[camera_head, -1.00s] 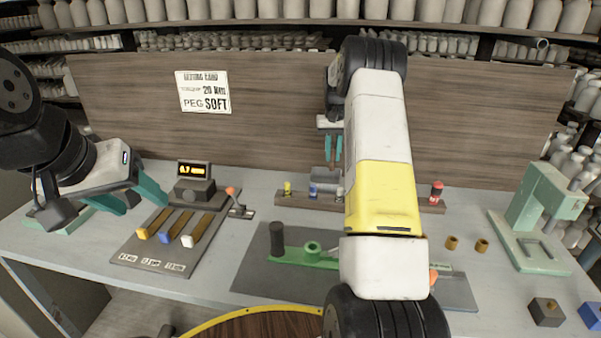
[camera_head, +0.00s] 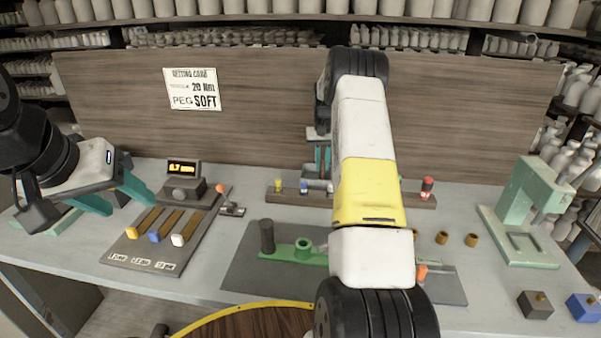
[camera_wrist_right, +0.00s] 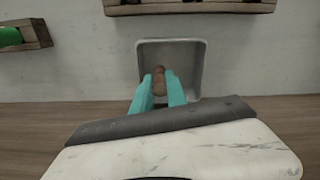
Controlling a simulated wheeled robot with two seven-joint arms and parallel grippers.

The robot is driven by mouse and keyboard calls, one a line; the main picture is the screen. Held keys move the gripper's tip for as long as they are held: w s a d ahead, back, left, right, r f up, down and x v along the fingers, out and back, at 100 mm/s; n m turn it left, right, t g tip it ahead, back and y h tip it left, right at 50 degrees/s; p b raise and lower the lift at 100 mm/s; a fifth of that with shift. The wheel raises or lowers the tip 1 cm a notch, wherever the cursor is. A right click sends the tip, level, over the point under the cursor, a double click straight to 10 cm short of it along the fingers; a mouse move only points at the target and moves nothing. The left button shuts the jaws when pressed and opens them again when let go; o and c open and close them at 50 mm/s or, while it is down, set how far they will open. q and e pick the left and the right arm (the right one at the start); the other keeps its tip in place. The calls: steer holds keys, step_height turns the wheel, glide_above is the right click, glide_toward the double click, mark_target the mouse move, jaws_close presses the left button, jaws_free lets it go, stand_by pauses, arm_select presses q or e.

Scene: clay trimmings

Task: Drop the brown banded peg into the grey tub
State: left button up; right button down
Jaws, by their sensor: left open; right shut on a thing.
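The grey tub (camera_head: 312,186) stands at the back of the table against the wooden panel, partly hidden by my right arm. Its open top and inner walls (camera_wrist_right: 190,50) show in the right wrist view. My right gripper (camera_head: 322,172) points down over the tub. Its teal fingers (camera_wrist_right: 159,86) are shut on the brown peg (camera_wrist_right: 160,76), which appears over the tub's opening. I cannot make out the band or how far the tip is from the floor. My left gripper (camera_head: 118,204) is open and empty at the left, above the table.
A wooden rack (camera_head: 285,198) with several coloured pegs stands just in front of the tub. A grey mat (camera_head: 245,265) with a green fixture (camera_head: 285,251) lies nearer. A green press (camera_head: 520,215) stands at the right. A panel of coloured sliders (camera_head: 150,240) lies left.

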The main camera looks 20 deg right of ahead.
steer(key=c, duration=1.3)
jaws_free()
steer(key=shift+o, duration=0.2)
steer(key=shift+a+r, duration=0.1)
steer(key=shift+r, duration=3.95)
steer(key=s+a+r+n+t+y, duration=0.1)
steer(key=s+a+r+t, duration=0.1)
steer(key=s+a+r, duration=0.55)
steer(key=s+a+r+n+t, duration=0.1)
steer(key=s+a+r, duration=0.3)
steer(key=s+r, duration=0.55)
steer(key=s+a+t, duration=0.1)
steer(key=s+a, duration=0.1)
steer(key=s, duration=0.5)
steer(key=s+a+f+n+t, duration=0.1)
steer(key=s+a, duration=0.2)
steer(key=s, duration=0.4)
steer(key=s+a+t+y, duration=0.1)
steer(key=s+a, duration=0.2)
steer(key=s, duration=0.4)
steer(key=shift+s+a+f+n, duration=0.2)
steer(key=shift+a+f+n, duration=0.05)
steer(key=shift+f+n, duration=0.05)
